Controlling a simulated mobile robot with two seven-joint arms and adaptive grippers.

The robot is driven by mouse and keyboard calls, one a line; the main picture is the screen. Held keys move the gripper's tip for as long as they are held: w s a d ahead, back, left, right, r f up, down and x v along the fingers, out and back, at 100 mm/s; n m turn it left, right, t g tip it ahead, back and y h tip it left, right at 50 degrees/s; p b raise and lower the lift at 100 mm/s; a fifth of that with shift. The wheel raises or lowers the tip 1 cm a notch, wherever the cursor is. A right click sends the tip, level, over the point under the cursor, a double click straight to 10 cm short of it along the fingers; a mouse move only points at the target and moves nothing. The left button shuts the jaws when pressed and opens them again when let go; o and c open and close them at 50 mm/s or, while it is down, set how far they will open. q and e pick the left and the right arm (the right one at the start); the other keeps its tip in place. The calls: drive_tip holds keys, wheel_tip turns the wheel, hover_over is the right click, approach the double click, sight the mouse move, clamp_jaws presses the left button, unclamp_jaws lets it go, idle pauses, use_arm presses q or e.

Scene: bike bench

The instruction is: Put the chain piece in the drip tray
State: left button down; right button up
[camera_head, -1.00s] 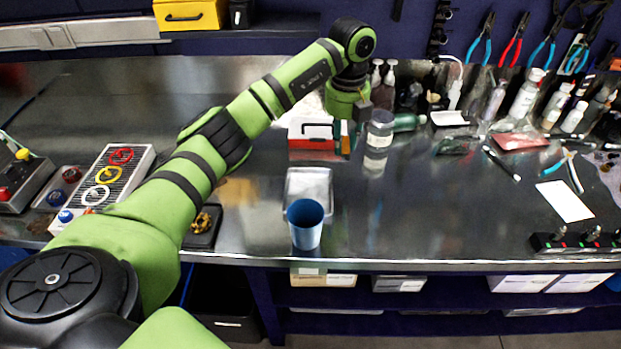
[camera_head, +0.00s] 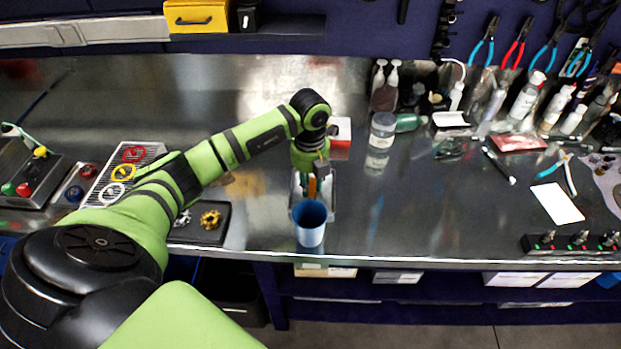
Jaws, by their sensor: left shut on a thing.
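My left gripper (camera_head: 311,188) points down over the silver drip tray (camera_head: 330,208), behind the blue cup. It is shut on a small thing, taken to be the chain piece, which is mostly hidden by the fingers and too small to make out. I cannot tell whether it touches the tray. The tray lies flat near the bench's front edge, partly covered by the gripper and the cup. My right gripper is not in view.
A blue cup (camera_head: 309,224) stands at the front of the tray, close to the gripper. A red and white box (camera_head: 340,138) sits behind the wrist, with a jar (camera_head: 382,130) to its right. A dark tray with cogs (camera_head: 203,222) lies left.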

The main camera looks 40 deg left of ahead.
sight(311, 186)
use_arm(q)
drive_tip(key=shift+f, duration=0.15)
drive_tip(key=c, duration=1)
unclamp_jaws()
drive_tip(key=shift+o, duration=0.2)
drive_tip(key=shift+r, duration=0.3)
drive_tip(key=shift+w+r+b, duration=0.1)
drive_tip(key=shift+r+b, duration=0.2)
wheel_tip(311, 186, up, 11)
drive_tip(key=b, duration=0.3)
